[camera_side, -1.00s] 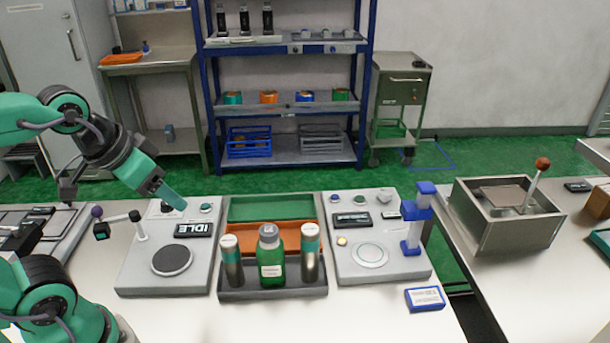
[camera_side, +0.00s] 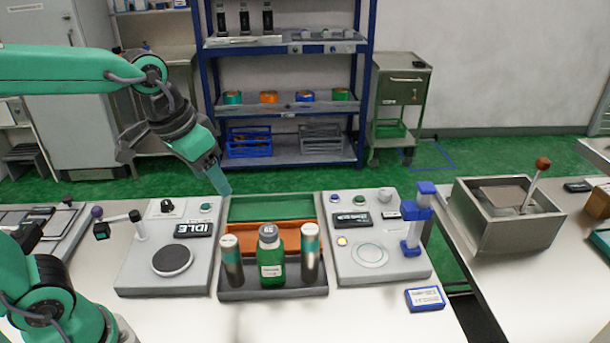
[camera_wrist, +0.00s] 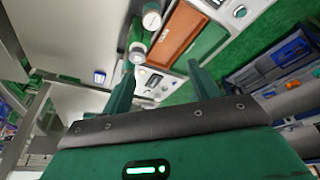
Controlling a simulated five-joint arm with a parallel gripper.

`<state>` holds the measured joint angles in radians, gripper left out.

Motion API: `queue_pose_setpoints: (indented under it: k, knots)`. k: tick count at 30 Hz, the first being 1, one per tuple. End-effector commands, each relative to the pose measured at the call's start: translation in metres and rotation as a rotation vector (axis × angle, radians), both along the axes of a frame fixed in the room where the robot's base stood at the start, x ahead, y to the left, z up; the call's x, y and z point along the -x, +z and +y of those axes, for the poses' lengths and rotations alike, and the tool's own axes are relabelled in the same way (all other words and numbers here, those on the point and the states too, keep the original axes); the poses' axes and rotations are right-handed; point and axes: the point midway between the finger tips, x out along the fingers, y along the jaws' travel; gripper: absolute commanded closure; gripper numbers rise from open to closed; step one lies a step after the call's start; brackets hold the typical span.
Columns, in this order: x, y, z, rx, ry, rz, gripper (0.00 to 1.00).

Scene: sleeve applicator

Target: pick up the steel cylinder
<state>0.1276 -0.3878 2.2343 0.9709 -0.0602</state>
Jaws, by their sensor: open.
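My gripper (camera_side: 222,186) is open and empty, pointing down to the right, above and behind the tray's back left corner, apart from the cylinders. In the wrist view its two green fingers (camera_wrist: 160,82) are spread wide. Upright items show beyond the fingers there, partly hidden; I cannot tell which is which.
A station with a dark round pad and an IDLE display (camera_side: 172,262) is left of the tray. A panel with a pale ring (camera_side: 372,258) and a blue post (camera_side: 412,230) is right of it. A blue-edged card (camera_side: 425,298) lies in front. The front table is mostly clear.

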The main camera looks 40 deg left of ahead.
Motion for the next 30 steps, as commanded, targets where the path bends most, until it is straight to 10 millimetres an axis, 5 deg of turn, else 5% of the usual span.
queue_pose_setpoints:
  k: [18,30]
  knots:
    - [-0.092,-0.043,-0.081,-0.031,-0.091,0.223,0.4]
    - [-0.122,-0.08,-0.124,-0.06,-0.126,0.314,0.4]
